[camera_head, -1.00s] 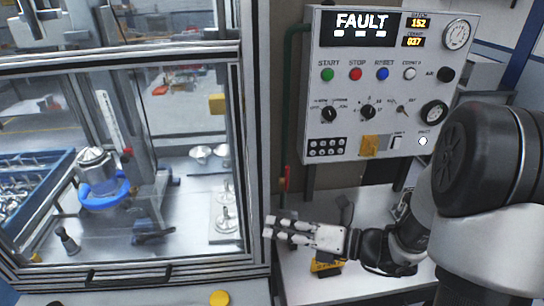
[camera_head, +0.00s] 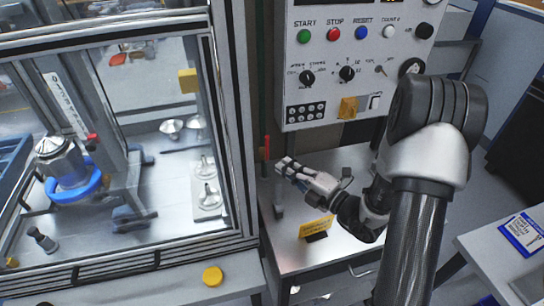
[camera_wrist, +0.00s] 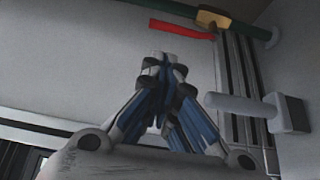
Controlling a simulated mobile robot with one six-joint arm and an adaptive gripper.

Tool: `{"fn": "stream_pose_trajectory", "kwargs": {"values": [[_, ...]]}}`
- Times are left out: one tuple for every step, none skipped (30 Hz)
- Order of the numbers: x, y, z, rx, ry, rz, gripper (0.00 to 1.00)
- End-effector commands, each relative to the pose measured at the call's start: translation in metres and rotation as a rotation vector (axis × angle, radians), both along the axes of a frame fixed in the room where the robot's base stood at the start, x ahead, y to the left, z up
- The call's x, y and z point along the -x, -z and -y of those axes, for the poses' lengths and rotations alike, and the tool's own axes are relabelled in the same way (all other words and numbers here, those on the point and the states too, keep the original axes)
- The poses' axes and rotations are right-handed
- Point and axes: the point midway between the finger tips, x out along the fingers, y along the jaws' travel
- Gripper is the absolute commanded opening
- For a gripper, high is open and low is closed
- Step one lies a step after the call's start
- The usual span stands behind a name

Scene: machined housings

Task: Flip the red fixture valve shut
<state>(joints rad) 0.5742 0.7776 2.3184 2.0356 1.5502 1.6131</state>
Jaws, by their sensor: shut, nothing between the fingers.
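The red valve lever (camera_head: 266,147) stands upright beside the enclosure's right frame post in the head view. In the wrist view, the red lever (camera_wrist: 181,29) lies roughly along the green pipe (camera_wrist: 140,6), by a brass-coloured valve body (camera_wrist: 198,14). My gripper (camera_head: 283,167) is just right of and slightly below the lever in the head view, pointing left. In the wrist view, my gripper (camera_wrist: 165,62) has its fingertips together and empty, with a visible gap between them and the lever. I cannot tell the depth of this gap.
The glazed enclosure (camera_head: 232,130) stands close on the left. The control panel (camera_head: 330,85) hangs behind my gripper. A yellow sign (camera_head: 316,228) stands on the grey bench (camera_head: 285,255) below. In the wrist view, a grey handle (camera_wrist: 240,104) sticks out near the fingers' right side.

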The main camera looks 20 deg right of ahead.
Motion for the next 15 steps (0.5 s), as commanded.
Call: {"fn": "stream_pose_trajectory", "kwargs": {"values": [[-0.005, 0.000, -0.004, 0.003, -0.005, 0.002, 0.00], [-0.008, 0.001, -0.007, 0.003, -0.005, 0.002, 0.00], [-0.014, 0.001, -0.010, 0.003, -0.006, 0.003, 0.00], [-0.018, 0.001, -0.014, 0.003, -0.007, 0.003, 0.00], [-0.023, 0.001, -0.016, 0.003, -0.007, 0.003, 0.00], [-0.030, 0.001, -0.020, 0.003, -0.008, 0.004, 0.00], [-0.035, 0.001, -0.023, 0.003, -0.007, 0.004, 0.00], [-0.040, 0.001, -0.027, 0.002, -0.008, 0.002, 0.00], [-0.046, 0.001, -0.030, 0.003, -0.006, 0.003, 0.00], [-0.051, 0.001, -0.032, 0.003, -0.007, 0.004, 0.00], [-0.055, 0.001, -0.035, 0.003, -0.006, 0.003, 0.00], [-0.060, 0.001, -0.038, 0.002, -0.006, 0.002, 0.00], [-0.064, 0.001, -0.040, 0.002, -0.006, 0.002, 0.00], [-0.067, 0.001, -0.041, 0.003, -0.005, 0.003, 0.00], [-0.071, 0.001, -0.044, 0.002, -0.004, 0.002, 0.00]]}}
